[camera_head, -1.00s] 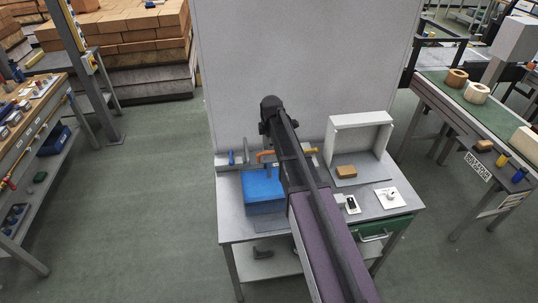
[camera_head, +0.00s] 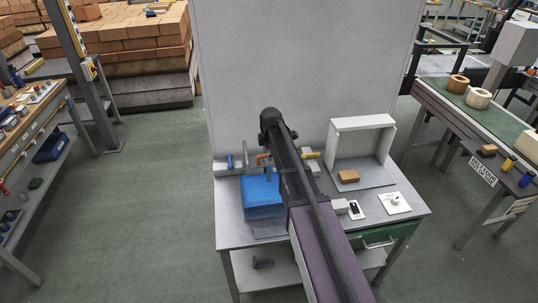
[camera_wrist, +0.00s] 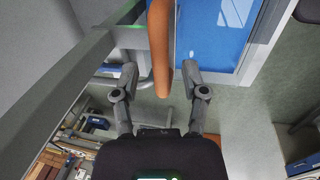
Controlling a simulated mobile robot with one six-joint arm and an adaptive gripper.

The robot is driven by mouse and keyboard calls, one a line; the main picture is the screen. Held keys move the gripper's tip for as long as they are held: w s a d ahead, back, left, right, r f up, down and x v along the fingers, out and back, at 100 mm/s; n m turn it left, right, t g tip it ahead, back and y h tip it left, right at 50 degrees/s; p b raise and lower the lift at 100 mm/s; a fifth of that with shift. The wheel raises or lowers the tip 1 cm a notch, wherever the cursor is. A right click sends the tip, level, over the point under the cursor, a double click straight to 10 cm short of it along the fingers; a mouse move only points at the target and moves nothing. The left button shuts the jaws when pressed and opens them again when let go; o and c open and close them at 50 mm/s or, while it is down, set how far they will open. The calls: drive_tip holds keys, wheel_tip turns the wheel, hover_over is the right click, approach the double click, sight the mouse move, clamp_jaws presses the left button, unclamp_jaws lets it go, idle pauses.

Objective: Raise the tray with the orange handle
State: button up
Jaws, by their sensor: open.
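A blue tray (camera_head: 262,203) stands on the left part of the grey workbench (camera_head: 233,232). In the wrist view its blue surface (camera_wrist: 212,35) fills the upper right. The orange handle (camera_wrist: 160,45) runs lengthwise beside the blue surface. In the head view only a short piece of the orange handle (camera_head: 263,156) shows, at the back of the tray; my arm hides the rest. My gripper (camera_wrist: 159,69) is open, with one finger on each side of the handle. I cannot tell whether either finger touches it.
Switch boxes (camera_head: 394,203) sit nearer the front. A tall grey panel (camera_head: 315,60) stands behind. Free floor lies left of the bench.

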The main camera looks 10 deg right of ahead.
clamp_jaws()
drive_tip(key=shift+r, duration=0.1)
drive_tip(key=shift+r, duration=0.15)
unclamp_jaws()
drive_tip(key=shift+f, duration=0.25)
wheel_tip(320, 180, up, 14)
drive_tip(key=s+p, duration=0.2)
drive_tip(key=p, duration=1.2)
drive_tip(key=shift+s+r, duration=0.15)
drive_tip(key=shift+s, duration=0.2)
